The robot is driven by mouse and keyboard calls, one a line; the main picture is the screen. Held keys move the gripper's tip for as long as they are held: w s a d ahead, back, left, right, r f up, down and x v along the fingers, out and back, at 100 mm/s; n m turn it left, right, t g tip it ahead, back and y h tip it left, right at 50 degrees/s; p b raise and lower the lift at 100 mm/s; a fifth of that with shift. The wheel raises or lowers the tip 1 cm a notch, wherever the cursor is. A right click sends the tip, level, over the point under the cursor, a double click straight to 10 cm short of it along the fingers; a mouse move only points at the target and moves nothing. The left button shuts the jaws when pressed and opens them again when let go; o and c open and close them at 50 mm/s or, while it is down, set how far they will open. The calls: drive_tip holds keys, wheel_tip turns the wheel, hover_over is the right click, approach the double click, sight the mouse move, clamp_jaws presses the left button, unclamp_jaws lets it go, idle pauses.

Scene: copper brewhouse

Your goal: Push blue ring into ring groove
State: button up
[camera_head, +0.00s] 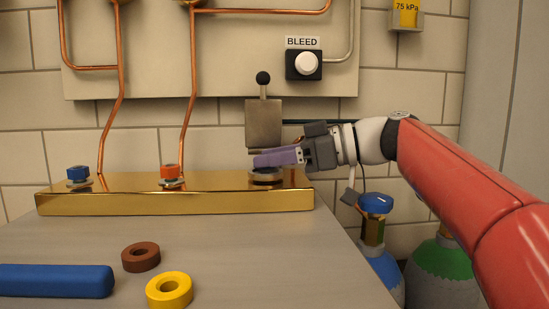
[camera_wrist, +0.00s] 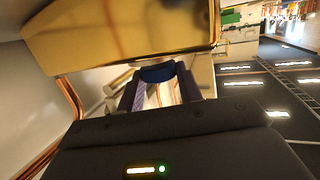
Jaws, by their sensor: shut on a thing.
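The blue ring (camera_wrist: 158,73) shows as a dark blue curved piece between my purple fingertips in the wrist view. In the head view my fingers hide it. My gripper (camera_head: 258,159) is shut on it, reaching in from the right with its fingers nearly level. The fingertips are just above a dark round fitting (camera_head: 267,176) at the right end of the brass manifold (camera_head: 175,203), below the grey lever block. I cannot make out the ring groove itself, nor whether the ring touches the fitting. In the wrist view my gripper (camera_wrist: 158,84) faces the brass surface.
A brown ring (camera_head: 141,257), a yellow ring (camera_head: 169,291) and a blue bar (camera_head: 55,281) lie on the grey bench (camera_head: 240,255). The grey lever block (camera_head: 264,122) is close above my fingertips. Blue-capped (camera_head: 78,174) and orange-capped (camera_head: 170,172) fittings stand left. Gas bottles (camera_head: 440,275) stand right.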

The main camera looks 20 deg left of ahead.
drive_tip(key=shift+f, duration=0.55)
idle(0.5)
drive_tip(key=shift+r, duration=0.5)
drive_tip(key=shift+f, duration=0.65)
idle(1.5)
drive_tip(key=shift+r, duration=0.55)
drive_tip(key=o, duration=1)
drive_tip(key=shift+o, duration=0.2)
